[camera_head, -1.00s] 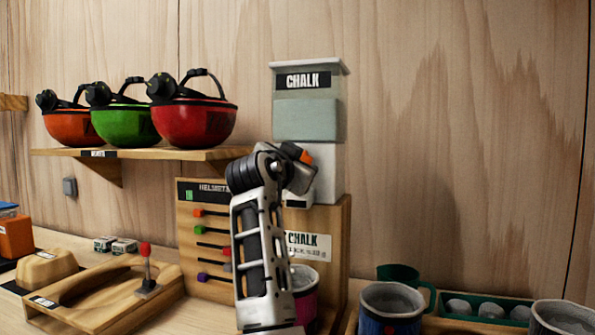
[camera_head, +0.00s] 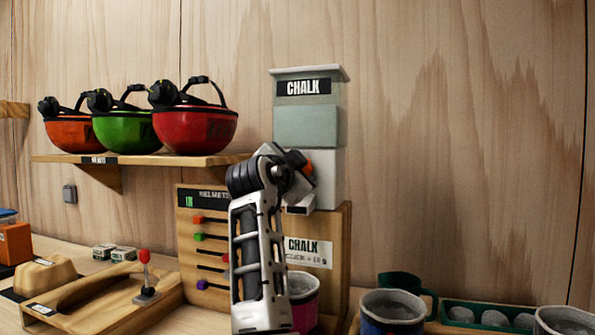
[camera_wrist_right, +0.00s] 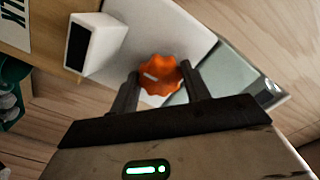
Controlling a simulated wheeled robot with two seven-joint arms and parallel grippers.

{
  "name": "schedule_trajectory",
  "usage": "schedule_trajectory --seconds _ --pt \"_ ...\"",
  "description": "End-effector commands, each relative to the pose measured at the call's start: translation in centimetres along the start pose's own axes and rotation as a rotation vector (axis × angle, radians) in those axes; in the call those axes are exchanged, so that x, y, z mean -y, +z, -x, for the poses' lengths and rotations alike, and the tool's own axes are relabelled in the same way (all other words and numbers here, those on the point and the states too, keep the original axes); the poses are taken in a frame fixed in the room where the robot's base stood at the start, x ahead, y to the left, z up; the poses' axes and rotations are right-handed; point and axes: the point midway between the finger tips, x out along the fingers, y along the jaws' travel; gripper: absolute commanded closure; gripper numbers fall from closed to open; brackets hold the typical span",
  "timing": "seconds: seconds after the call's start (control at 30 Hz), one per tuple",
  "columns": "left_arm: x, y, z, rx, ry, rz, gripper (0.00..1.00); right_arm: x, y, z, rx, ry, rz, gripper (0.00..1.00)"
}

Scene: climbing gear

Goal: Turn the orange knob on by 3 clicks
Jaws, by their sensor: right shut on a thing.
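The orange knob (camera_wrist_right: 160,75) is a scalloped disc with a pale mark on its face, on the white lower body of the chalk dispenser (camera_head: 322,170). My right gripper (camera_wrist_right: 160,72) is shut on the knob, with one dark finger on each side of it. In the head view the orange of the knob (camera_head: 308,165) shows just beyond the gripper, which hides most of it. A white spout (camera_wrist_right: 97,45) juts out beside the knob in the wrist view. A pink cup (camera_head: 304,300) stands below the dispenser, partly behind my arm. My left gripper is not in view.
A wooden helmet panel (camera_head: 200,265) with coloured sliders stands left of my arm. Helmets sit on a shelf (camera_head: 140,158) at upper left. A blue cup (camera_head: 392,315) and a green tray (camera_head: 458,303) are at lower right. The wall right of the dispenser is clear.

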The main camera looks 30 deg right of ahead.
Motion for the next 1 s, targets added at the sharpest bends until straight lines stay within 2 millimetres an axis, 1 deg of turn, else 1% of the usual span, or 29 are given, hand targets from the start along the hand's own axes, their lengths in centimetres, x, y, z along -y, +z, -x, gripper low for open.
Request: schedule_trajectory --seconds 0.1,0.13,0.17,0.2,0.47,0.57,0.67,0.77,1.0 --pt "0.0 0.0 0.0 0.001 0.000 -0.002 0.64 -0.1 0.1 0.0 0.002 0.002 0.001 0.76" --pt "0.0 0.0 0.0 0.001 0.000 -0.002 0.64 0.0 0.1 0.0 0.002 0.002 0.001 0.45" --pt "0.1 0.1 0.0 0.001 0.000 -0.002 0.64 0.0 0.1 0.0 0.001 0.002 0.001 0.37" --pt "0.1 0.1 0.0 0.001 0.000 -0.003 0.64 0.0 0.1 0.0 0.001 0.002 0.001 0.31" --pt "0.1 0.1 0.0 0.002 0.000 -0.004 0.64 0.0 0.0 0.1 0.001 0.001 0.001 0.31" --pt "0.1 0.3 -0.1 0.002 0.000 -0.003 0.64 0.0 0.1 0.6 0.001 -0.001 0.000 0.31" --pt "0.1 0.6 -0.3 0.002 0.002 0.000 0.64 -0.1 0.3 1.9 0.002 -0.002 -0.001 0.31" --pt "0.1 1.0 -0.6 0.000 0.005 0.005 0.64 -0.1 0.3 3.9 0.002 -0.003 -0.002 0.31" --pt "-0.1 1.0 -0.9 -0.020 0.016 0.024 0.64 -0.2 0.2 9.8 -0.001 -0.002 0.000 0.31"
